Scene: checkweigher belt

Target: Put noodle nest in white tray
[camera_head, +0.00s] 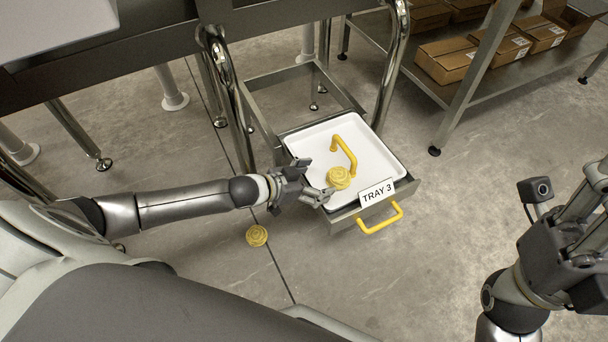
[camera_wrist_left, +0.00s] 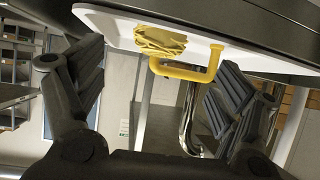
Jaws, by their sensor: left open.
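A white tray (camera_head: 300,142) lies in a pulled-out metal drawer marked TRAY 3. A round yellow noodle nest (camera_head: 339,178) sits in the tray near its front edge; a yellow nest (camera_wrist_left: 160,40) also shows against the white tray (camera_wrist_left: 110,22) in the left wrist view. Another noodle nest (camera_head: 256,235) lies on the floor left of the drawer. My left gripper (camera_head: 316,179) is open and empty at the tray's left front edge, its fingers just left of the nest in the tray. My right gripper (camera_head: 590,212) is at the right edge, partly cut off.
A bent yellow bar (camera_head: 345,152) shows in the tray, behind the nest. A yellow handle (camera_head: 380,218) juts from the drawer front. Bright metal legs flank the drawer. A shelf with cardboard boxes (camera_head: 446,60) stands at the back right. The floor in front is mostly clear.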

